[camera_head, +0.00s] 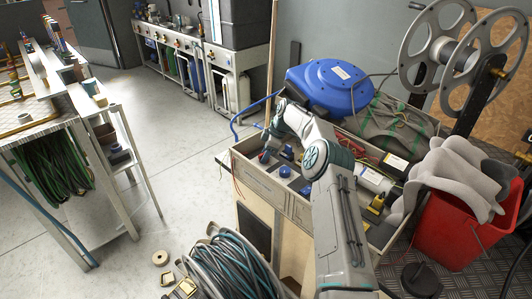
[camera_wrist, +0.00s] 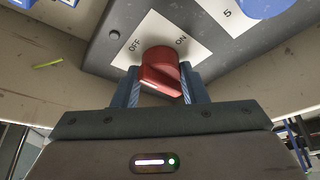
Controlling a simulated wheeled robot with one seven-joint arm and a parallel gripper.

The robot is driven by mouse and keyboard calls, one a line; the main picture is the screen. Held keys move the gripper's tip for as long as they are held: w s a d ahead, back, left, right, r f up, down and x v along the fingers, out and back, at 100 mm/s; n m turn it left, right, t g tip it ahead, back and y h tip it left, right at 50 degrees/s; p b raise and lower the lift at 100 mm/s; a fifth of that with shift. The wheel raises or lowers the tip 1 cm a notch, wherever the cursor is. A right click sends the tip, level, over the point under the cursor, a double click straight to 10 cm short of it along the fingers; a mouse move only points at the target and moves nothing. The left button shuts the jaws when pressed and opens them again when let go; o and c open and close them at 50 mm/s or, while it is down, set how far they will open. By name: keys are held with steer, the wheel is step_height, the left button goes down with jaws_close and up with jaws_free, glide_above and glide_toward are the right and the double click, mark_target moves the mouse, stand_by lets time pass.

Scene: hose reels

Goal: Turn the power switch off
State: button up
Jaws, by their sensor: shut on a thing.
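The power switch is a red rotary knob (camera_wrist: 160,72) on a grey panel, beside a white label (camera_wrist: 162,40) marked OFF on the left and ON on the right. My gripper (camera_wrist: 160,78) has its two blue fingers on either side of the knob and is shut on it. A pale line shows on the knob's near edge; I cannot tell which word the knob points to. In the head view the red knob (camera_head: 264,157) is at the left end of the bench panel, with my gripper (camera_head: 266,147) at it, partly hidden by my wrist.
Blue knobs (camera_head: 285,171) sit along the same panel. A red bucket (camera_head: 452,226) stands at the right. Coiled hose (camera_head: 232,268) is on the floor in front. Open floor lies left.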

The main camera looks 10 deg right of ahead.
steer(key=shift+n, duration=0.3)
steer(key=o, duration=0.9)
steer(key=shift+o, duration=0.2)
steer(key=p+v, duration=0.1)
steer(key=v, duration=1.2)
steer(key=shift+r+p, duration=0.35)
steer(key=shift+p, duration=0.05)
steer(key=shift+d, duration=0.1)
